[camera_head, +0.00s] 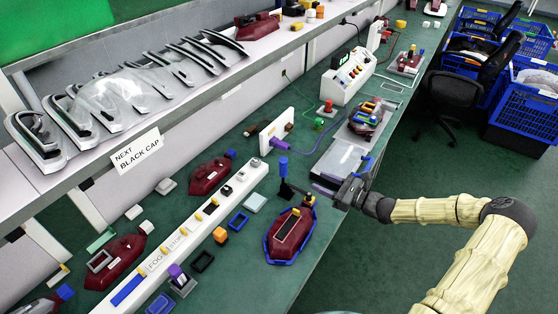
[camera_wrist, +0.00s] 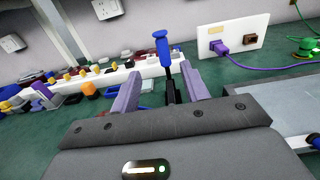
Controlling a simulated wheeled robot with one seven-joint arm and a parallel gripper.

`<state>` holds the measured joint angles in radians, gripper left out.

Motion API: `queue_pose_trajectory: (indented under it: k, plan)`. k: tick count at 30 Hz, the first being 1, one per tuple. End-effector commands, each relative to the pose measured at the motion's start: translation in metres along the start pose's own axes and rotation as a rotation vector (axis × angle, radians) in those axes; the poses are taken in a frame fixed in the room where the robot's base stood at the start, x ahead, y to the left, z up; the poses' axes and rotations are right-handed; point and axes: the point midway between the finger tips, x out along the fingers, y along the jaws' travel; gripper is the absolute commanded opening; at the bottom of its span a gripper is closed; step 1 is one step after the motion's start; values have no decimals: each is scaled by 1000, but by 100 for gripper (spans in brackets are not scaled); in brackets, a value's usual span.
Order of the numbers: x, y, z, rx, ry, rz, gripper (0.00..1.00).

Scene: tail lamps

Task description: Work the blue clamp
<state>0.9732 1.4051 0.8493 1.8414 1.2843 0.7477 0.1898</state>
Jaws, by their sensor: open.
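The blue clamp (camera_head: 283,168) has an upright blue handle on a black arm. It stands behind the dark red tail lamp (camera_head: 287,246), which sits in a blue-edged holder. In the wrist view the blue handle (camera_wrist: 162,48) rises ahead of my gripper, between the lines of its two fingers. My gripper (camera_wrist: 160,88) is open and empty, with one purple-grey finger on each side of the black clamp arm. In the head view my gripper (camera_head: 322,190) is to the right of the clamp, and its fingertips are hard to make out. The clamp's base is partly hidden.
A long white strip (camera_head: 190,240) with yellow and dark parts lies left of the lamp. A white panel (camera_head: 276,131) with a purple plug stands behind. A grey plate (camera_head: 342,157) lies behind my gripper. More red lamps and small blocks lie on the green bench.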

Motion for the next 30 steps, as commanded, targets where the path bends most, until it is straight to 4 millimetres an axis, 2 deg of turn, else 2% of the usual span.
queue_pose_trajectory:
  k: [9,14,20,30]
  plan:
    - [-1,-3,0,8,-8,-10,45]
    - [5,-2,1,7,-8,-8,45]
    - [31,-1,2,8,-8,-5,45]
    - [91,-2,2,6,-8,-5,45]
